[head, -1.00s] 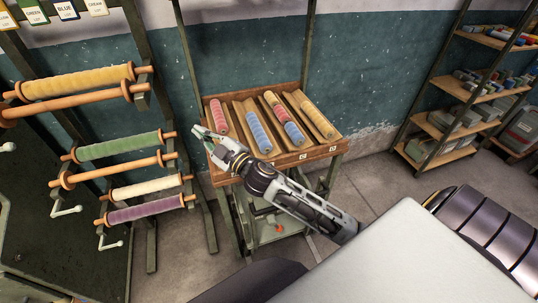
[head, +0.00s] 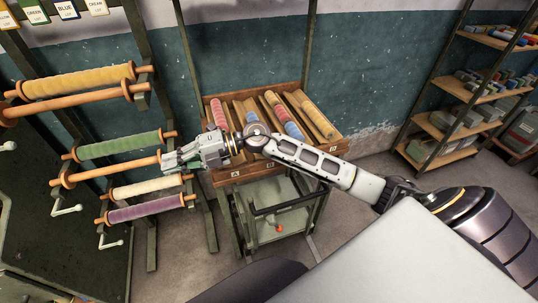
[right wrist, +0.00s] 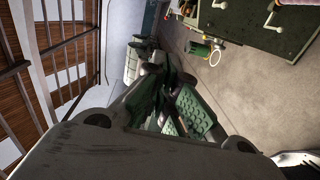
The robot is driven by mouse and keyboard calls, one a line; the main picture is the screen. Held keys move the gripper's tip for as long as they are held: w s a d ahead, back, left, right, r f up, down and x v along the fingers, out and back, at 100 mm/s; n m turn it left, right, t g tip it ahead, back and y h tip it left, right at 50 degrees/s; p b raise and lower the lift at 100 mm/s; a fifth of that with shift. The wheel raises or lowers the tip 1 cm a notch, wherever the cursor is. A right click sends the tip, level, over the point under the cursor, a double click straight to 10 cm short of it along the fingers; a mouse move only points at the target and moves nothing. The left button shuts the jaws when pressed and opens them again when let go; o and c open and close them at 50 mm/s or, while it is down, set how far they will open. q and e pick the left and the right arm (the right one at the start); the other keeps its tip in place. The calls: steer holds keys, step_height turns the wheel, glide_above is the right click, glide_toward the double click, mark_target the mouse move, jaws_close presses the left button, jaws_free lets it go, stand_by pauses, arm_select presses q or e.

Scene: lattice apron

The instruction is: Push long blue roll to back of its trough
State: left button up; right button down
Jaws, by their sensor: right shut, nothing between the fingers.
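The long blue roll (head: 250,117) lies in a sloping trough of the wooden rack (head: 298,165), second from the left in the head view. My right arm crosses in front of the rack and hides the roll's near end. My right gripper (head: 172,159) is shut and empty, left of the rack and apart from the blue roll, close to the spool stand. Its closed fingers (right wrist: 178,108) also show in the right wrist view, where the blue roll is not seen. My left gripper is not in view.
A pink roll (head: 217,112) lies left of the blue one. Spools on wooden rods, including green (head: 118,146), stand at the left.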

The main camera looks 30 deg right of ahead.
steer(key=d+f+n+g+h, duration=0.3)
steer(key=d+f+h, duration=0.5)
steer(key=d, duration=0.2)
steer(key=d+m+g+h, duration=0.1)
steer(key=d+h, duration=0.7)
steer(key=d, duration=1.2)
steer(key=shift+d+r+m, duration=0.15)
steer(key=shift+d+m, duration=0.05)
steer(key=shift+m, duration=0.5)
steer(key=shift+f, duration=0.2)
steer(key=shift+w+d+f+p, duration=0.15)
steer(key=shift+w+f+p, duration=0.45)
steer(key=shift+f, duration=1)
steer(key=shift+w+d+f+p, duration=0.15)
steer(key=shift+w+f+p, duration=0.45)
steer(key=shift+f, duration=1.05)
steer(key=shift+w+d+f+p, duration=0.25)
steer(key=shift+w+f, duration=0.55)
steer(key=shift+f, duration=0.8)
steer(key=shift+a, duration=0.1)
